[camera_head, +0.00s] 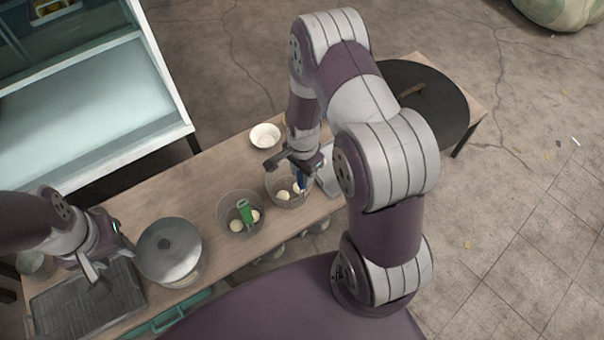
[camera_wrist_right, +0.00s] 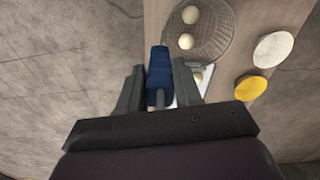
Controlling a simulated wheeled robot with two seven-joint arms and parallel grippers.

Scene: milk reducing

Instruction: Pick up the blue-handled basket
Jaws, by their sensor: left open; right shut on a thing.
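The blue-handled basket (camera_head: 289,204) is a round mesh basket on the wooden table, with pale egg-like balls inside. My right gripper (camera_head: 301,169) is above it, shut on its upright blue handle (camera_head: 301,182). The right wrist view shows the blue handle (camera_wrist_right: 159,72) between the fingers. A mesh basket with pale balls (camera_wrist_right: 205,42) also shows there; I cannot tell whether it is the same basket. My left gripper (camera_head: 92,273) is open and empty above the dark rack at the left.
A green-handled basket (camera_head: 240,231) with balls stands just left. A lidded pot (camera_head: 169,250) and the dark rack (camera_head: 75,312) are further left. A white bowl (camera_head: 265,136) lies behind; a yellow bowl (camera_wrist_right: 250,88) shows in the wrist view. A large dark round lid (camera_head: 440,112) is at the right.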

